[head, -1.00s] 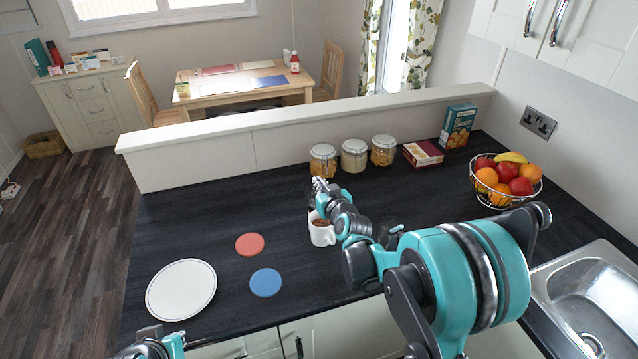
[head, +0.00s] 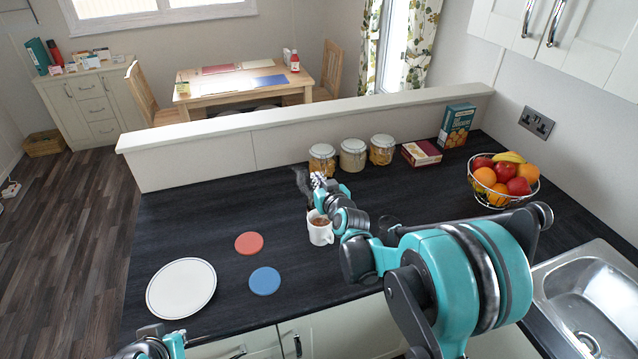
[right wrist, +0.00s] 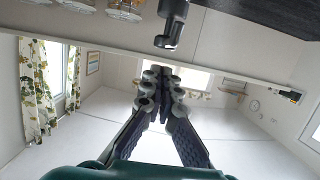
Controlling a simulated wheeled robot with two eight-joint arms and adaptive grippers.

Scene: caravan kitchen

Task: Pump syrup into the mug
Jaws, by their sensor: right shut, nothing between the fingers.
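The white mug (head: 320,236) stands upright on the dark worktop with something brown inside. My right gripper (head: 308,181) is above and behind the mug in the head view, apart from it. In the right wrist view the fingers (right wrist: 160,82) are together and empty. A black nozzle-like part (right wrist: 172,24), perhaps the syrup pump's head, shows beyond the fingertips, apart from them.
Several glass jars (head: 353,154), a flat box (head: 421,153) and a cracker box (head: 456,125) stand along the back ledge. A fruit basket (head: 504,180) and sink (head: 590,295) are at the right. A plate (head: 181,288), red coaster (head: 249,243) and blue coaster (head: 265,281) lie left, with clear worktop around them.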

